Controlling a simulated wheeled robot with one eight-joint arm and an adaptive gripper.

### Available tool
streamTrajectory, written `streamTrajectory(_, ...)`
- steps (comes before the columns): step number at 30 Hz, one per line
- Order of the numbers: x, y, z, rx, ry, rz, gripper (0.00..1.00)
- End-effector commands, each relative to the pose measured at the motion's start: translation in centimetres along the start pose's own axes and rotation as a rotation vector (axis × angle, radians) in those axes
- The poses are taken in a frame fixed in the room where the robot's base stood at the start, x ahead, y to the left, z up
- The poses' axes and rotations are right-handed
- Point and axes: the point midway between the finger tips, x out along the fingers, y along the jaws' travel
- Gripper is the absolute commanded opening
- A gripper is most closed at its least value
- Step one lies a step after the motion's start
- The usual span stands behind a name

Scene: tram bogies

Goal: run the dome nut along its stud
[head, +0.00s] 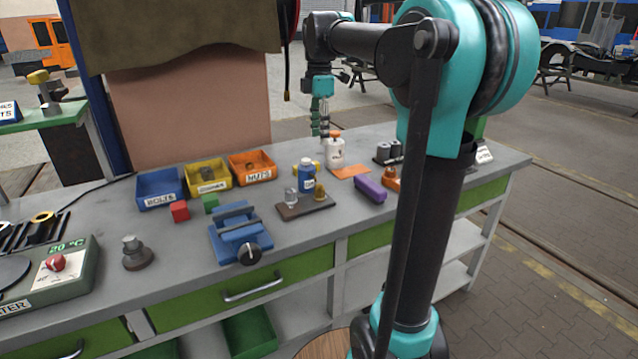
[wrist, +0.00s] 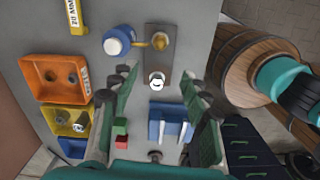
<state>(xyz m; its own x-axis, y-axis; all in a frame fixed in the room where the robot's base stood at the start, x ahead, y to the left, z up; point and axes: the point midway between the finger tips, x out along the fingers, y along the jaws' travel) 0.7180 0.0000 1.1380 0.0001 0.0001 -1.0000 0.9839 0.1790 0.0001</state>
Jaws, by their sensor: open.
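A brown board (head: 303,208) lies on the bench and also shows in the wrist view (wrist: 158,63). It carries a shiny silver round-topped piece (head: 291,196) and a brass domed piece (head: 320,192). The silver piece (wrist: 157,83) looks like the dome nut, but I cannot tell for certain; any stud under it is hidden. My gripper (head: 321,132) hangs fingers down above the bench. In the wrist view my gripper (wrist: 160,84) is open and empty, with the silver piece seen between its fingers and apart from them. The brass piece (wrist: 160,42) lies beyond the fingertips.
A blue vise (head: 238,232) stands beside the board. A blue bottle (head: 306,176), a white bottle (head: 334,152) and a purple block (head: 370,189) are close by. Blue (head: 160,188), yellow (head: 207,176) and orange (head: 251,167) bins line the back. A barrel (wrist: 250,75) stands off the bench.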

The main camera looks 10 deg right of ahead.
Motion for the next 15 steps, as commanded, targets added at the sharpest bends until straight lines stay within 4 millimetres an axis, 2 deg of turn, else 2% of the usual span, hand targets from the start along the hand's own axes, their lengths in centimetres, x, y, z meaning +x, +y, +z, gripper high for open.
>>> streamTrajectory(3, -0.21, -0.4, -0.09, -0.236, 0.0, 0.0, 0.47)
streamTrajectory(6, -0.32, -0.64, -0.13, -0.389, 0.0, 0.0, 0.47)
streamTrajectory(10, -0.4, -0.8, -0.17, -0.505, 0.0, 0.0, 0.47)
streamTrajectory(15, 0.31, -0.81, -0.17, -0.543, 0.0, 0.0, 0.47)
